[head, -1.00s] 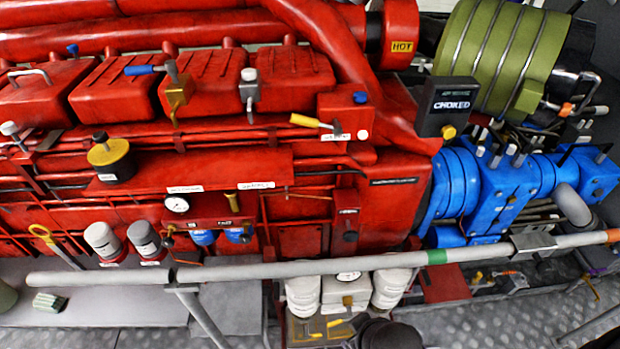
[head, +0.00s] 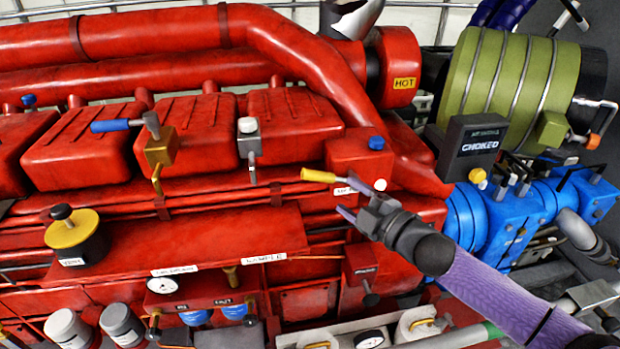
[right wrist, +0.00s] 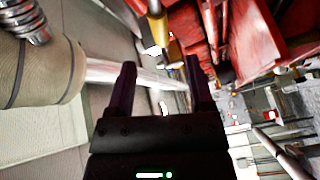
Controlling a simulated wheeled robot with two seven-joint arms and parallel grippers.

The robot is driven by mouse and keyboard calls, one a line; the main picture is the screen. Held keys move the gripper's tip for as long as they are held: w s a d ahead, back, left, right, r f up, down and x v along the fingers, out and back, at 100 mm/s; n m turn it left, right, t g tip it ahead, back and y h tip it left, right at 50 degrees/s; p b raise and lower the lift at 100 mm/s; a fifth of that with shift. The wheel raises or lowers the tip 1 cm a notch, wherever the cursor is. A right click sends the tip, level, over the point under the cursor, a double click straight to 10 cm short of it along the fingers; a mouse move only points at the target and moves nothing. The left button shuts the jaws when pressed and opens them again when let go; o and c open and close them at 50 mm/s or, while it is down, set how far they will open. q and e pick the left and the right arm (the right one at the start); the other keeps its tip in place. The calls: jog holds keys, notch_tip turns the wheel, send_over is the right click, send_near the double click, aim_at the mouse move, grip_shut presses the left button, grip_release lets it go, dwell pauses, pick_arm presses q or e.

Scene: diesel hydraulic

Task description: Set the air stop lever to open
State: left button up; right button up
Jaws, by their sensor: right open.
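A lever with a yellow handle (head: 318,175) sticks out to the left from the front of a red box with a blue cap, lying near level. It is likely the air stop lever; the white label (head: 343,190) beside it is partly covered and cannot be read. My right gripper (head: 353,202) is open and empty, just below and right of the lever, its fingers pointing up-left. In the right wrist view a yellow handle (right wrist: 158,30) shows just beyond the gap between the open fingers (right wrist: 160,64). No contact is visible. My left gripper is not in view.
A blue-handled lever (head: 110,126) and a grey-and-white lever (head: 248,140) stand to the left. The "CHOKED" display (head: 478,145) is right of my gripper. A thick red pipe (head: 330,80) runs above. A red shelf (head: 180,240) lies below left.

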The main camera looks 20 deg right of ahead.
aim_at(322, 179)
jog(key=x, duration=0.9)
jog(key=shift+a, duration=0.1)
jog(key=shift+s, duration=0.1)
grip_shut()
dwell(1.0)
